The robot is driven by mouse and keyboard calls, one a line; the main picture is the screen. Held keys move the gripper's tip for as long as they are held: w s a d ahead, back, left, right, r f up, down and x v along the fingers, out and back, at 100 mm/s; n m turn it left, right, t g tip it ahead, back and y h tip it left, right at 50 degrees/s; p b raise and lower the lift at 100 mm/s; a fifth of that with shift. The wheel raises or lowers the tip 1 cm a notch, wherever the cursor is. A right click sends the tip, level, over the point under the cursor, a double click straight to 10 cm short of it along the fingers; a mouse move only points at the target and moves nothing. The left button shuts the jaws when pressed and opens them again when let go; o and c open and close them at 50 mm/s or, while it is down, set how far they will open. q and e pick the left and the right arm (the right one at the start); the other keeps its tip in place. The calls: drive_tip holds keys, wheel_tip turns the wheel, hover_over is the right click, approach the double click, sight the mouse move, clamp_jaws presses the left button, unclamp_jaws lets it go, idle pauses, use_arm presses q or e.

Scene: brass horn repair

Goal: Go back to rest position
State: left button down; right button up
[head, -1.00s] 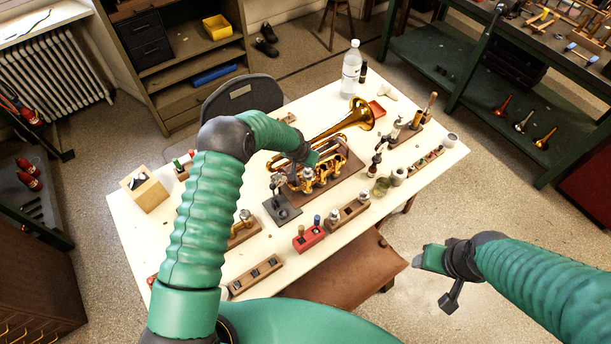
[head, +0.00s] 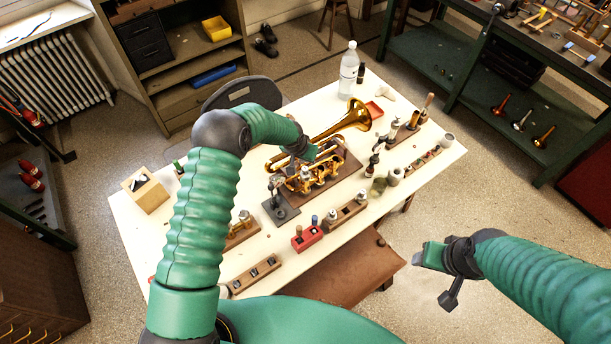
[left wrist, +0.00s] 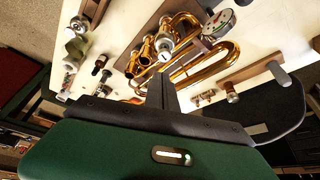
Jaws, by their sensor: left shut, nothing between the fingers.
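My left gripper (head: 312,152) is over the brass horn (head: 346,121) in the head view, and my forearm comes in from the left. In the left wrist view its fingers (left wrist: 161,88) are together with nothing between them, and the horn's valves and tubing (left wrist: 190,60) show beyond the tips. The horn lies on a brown board (head: 345,165) on the white table. I cannot tell how high the fingers are above it. My right gripper (head: 422,258) is off the table's front right side, over the floor. Its fingers are too unclear to judge.
The white table (head: 135,232) holds a small dial stand (head: 280,208), wooden blocks with parts, a red block (head: 307,238), a clear bottle (head: 349,70) and a wooden box (head: 149,192). A brown leather apron or seat (head: 350,275) is at the front edge. A dark chair (head: 240,91) stands behind.

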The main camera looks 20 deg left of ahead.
use_arm(q)
drive_tip(key=shift+s+d+f, duration=0.1)
drive_tip(key=shift+s+f, duration=0.05)
drive_tip(key=shift+f, duration=0.1)
idle(0.3)
drive_tip(key=s+r+g+b, duration=0.1)
drive_tip(key=s+b, duration=0.5)
drive_tip(key=s, duration=0.9)
drive_tip(key=s+r+n+g+b, duration=0.1)
drive_tip(key=s+r+b, duration=0.2)
drive_tip(key=s+b, duration=0.4)
drive_tip(key=s, duration=0.9)
drive_tip(key=shift+a+r+n+y, duration=0.25)
drive_tip(key=shift+a+n+y, duration=0.05)
drive_tip(key=shift+a, duration=0.05)
drive_tip(key=shift+s+d, duration=0.1)
drive_tip(key=shift+s, duration=0.05)
